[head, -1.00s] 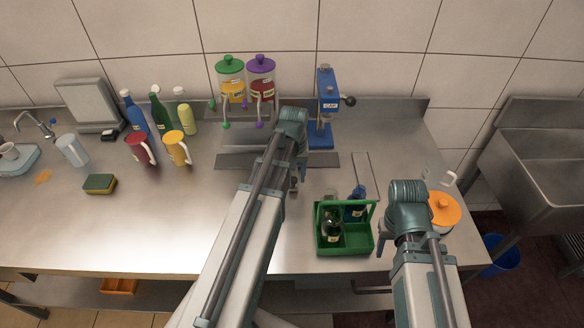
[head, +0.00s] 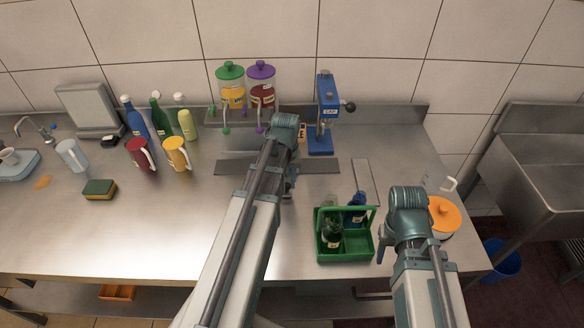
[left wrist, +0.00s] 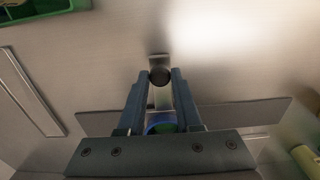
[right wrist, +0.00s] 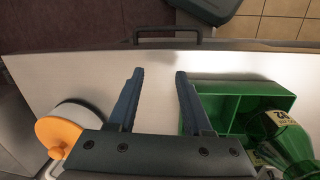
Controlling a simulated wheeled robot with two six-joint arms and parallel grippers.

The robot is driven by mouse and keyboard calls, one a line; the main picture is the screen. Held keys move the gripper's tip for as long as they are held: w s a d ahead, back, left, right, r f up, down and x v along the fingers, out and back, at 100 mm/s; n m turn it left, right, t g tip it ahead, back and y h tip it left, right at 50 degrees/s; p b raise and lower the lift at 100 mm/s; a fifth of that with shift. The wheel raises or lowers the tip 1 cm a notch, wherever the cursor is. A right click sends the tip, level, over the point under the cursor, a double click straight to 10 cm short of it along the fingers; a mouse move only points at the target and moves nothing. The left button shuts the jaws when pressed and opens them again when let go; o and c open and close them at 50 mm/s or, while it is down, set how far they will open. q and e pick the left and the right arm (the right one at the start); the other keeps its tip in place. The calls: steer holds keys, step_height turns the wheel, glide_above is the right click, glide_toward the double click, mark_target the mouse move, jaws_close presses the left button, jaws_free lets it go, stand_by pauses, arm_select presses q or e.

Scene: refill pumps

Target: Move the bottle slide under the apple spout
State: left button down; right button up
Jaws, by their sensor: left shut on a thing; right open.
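The dark slide rail (head: 235,167) lies along the table below two dispensers; it also shows in the left wrist view (left wrist: 235,114). My left gripper (left wrist: 159,80) is shut on the slide's dark round knob (left wrist: 159,76). A blue and green round thing (left wrist: 163,124) shows between the fingers. In the head view my left arm hides the slide's middle. The green-lidded dispenser (head: 231,90) holds yellow liquid and has a green-tipped spout (head: 226,130). The purple-lidded dispenser (head: 262,88) holds dark red liquid. I cannot read which is apple. My right gripper (right wrist: 158,75) is open and empty.
A blue capping press (head: 326,110) stands right of the dispensers. A green crate (head: 344,254) with bottles sits at the front, beside my right gripper. An orange-lidded pot (head: 446,214) is at the right. Jugs, bottles and a sponge (head: 100,189) are on the left.

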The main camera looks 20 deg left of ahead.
arm_select(q)
steer(key=shift+s+a, duration=0.3)
steer(key=shift+a, duration=0.3)
steer(key=shift+s+a, duration=0.25)
steer(key=shift+a, duration=0.35)
steer(key=shift+s+a, duration=0.3)
steer(key=shift+a, duration=0.45)
steer(key=shift+s+a, duration=0.45)
steer(key=shift+a, duration=0.4)
steer(key=shift+s+a, duration=0.4)
steer(key=shift+a, duration=0.45)
steer(key=shift+s+a, duration=0.45)
steer(key=shift+a, duration=0.5)
steer(key=shift+s+a, duration=0.45)
steer(key=shift+a, duration=0.4)
steer(key=shift+s+a, duration=0.4)
steer(key=shift+a, duration=0.5)
steer(key=shift+s+a, duration=0.45)
steer(key=shift+a, duration=0.4)
steer(key=shift+s+a, duration=0.2)
steer(key=shift+a, duration=0.2)
steer(key=c, duration=0.5)
jaws_free()
